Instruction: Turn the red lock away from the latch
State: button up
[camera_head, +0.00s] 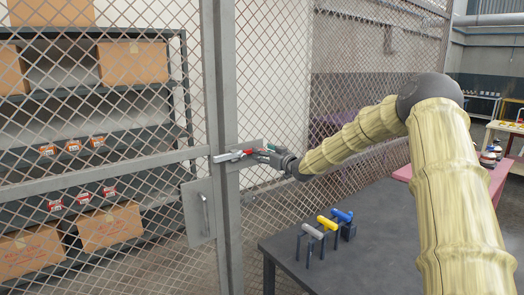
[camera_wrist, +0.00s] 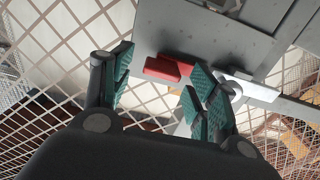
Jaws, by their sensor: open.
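The red lock (camera_wrist: 168,69) shows in the wrist view between my open fingers, close to the grey gate frame. In the head view it is a small red spot (camera_head: 248,151) at the gate post, partly hidden by my gripper. My gripper (camera_wrist: 160,64) has green-padded fingers, one on each side of the red lock, with gaps showing. In the head view my gripper (camera_head: 262,156) reaches the post from the right. The pale metal latch (camera_head: 229,156) lies across the post, left of the lock. Whether a finger touches the lock cannot be told.
A mesh gate with a handle plate (camera_head: 198,212) stands at left, with shelves of boxes (camera_head: 110,228) behind it. A dark table (camera_head: 375,255) below my arm carries blue, yellow and grey-handled items (camera_head: 327,223) on stands. Mesh fence (camera_head: 355,60) runs behind my arm.

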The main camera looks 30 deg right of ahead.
jog(key=shift+w+a, duration=0.1)
jog(key=shift+w, duration=0.6)
jog(key=c, duration=1)
